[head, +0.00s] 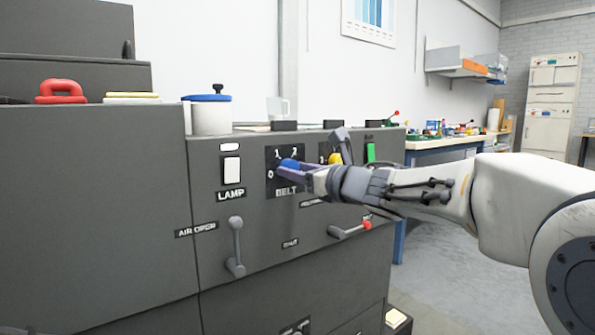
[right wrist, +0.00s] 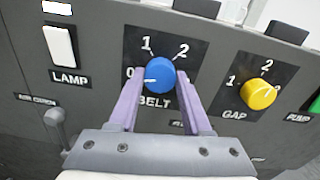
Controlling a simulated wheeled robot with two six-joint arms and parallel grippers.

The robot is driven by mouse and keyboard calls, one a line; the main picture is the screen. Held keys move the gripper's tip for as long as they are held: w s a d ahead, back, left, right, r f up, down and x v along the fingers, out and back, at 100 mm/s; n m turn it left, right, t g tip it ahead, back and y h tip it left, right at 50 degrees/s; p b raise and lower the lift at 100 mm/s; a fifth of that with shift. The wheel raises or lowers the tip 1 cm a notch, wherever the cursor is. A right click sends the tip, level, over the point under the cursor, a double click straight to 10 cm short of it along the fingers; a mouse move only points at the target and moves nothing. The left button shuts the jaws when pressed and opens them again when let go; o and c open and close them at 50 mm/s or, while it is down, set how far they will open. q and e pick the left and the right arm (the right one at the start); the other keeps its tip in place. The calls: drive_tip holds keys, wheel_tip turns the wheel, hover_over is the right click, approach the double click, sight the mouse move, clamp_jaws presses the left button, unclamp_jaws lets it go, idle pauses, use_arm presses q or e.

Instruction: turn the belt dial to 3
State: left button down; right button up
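The blue belt dial (right wrist: 158,76) sits on a black plate marked BELT on the grey machine front. Its white pointer line points left, toward the 0. The marks 0, 1 and 2 show; no 3 is visible, and my right finger covers part of the plate's right side. In the head view the dial (head: 289,163) is partly hidden by my right gripper (head: 292,169). The purple fingers of that gripper (right wrist: 161,82) stand on either side of the dial, very close to it. Whether they press on it cannot be told. My left gripper is not in view.
A white lamp switch (head: 231,170) is left of the dial. A yellow gap dial (right wrist: 258,90) and a green pump switch (head: 370,152) are to its right. Below are the air lever (head: 236,245) and a red-tipped lever (head: 350,230). A lidded pot (head: 210,116) stands on top.

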clamp_jaws()
